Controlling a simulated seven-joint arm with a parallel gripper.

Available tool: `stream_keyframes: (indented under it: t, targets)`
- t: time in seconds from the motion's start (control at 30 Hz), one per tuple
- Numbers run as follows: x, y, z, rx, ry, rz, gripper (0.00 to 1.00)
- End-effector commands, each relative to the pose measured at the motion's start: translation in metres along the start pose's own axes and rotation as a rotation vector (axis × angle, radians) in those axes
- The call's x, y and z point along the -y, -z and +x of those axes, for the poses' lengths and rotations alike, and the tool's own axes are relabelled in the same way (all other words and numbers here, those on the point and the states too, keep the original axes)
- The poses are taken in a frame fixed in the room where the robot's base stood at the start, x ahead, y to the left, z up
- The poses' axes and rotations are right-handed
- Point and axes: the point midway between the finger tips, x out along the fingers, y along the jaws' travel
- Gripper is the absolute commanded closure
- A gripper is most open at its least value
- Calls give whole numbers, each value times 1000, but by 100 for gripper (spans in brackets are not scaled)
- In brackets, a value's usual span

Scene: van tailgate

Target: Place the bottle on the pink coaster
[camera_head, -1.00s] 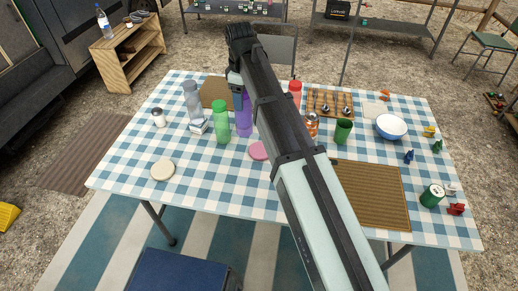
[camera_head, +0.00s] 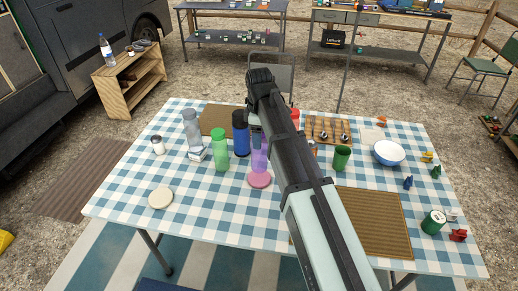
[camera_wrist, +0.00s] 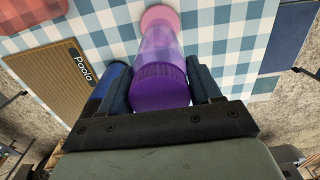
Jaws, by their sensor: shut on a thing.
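The purple bottle (camera_head: 260,160) is see-through with a dark purple lid, and stands upright over the pink coaster (camera_head: 260,181). I cannot tell whether its base touches the coaster. My gripper is shut on the lid; in the wrist view the fingers (camera_wrist: 162,90) lie on both sides of the lid, with the clear body (camera_wrist: 160,48) running toward the coaster (camera_wrist: 159,16). In the head view my arm hides the fingertips and the top of the bottle.
A blue bottle (camera_head: 241,135), a green bottle (camera_head: 220,150) and a grey bottle (camera_head: 191,128) stand to the left, the blue one close by.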

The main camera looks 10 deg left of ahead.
Motion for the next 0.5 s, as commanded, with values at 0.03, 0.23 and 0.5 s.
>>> stream_keyframes:
  t: [0.03, 0.23, 0.5]
  targets:
    - [1, 0, 7, 1, 2, 0, 84]
    - [0, 0, 18, 0, 0, 0, 84]
    - [0, 0, 47, 0, 1, 1, 84]
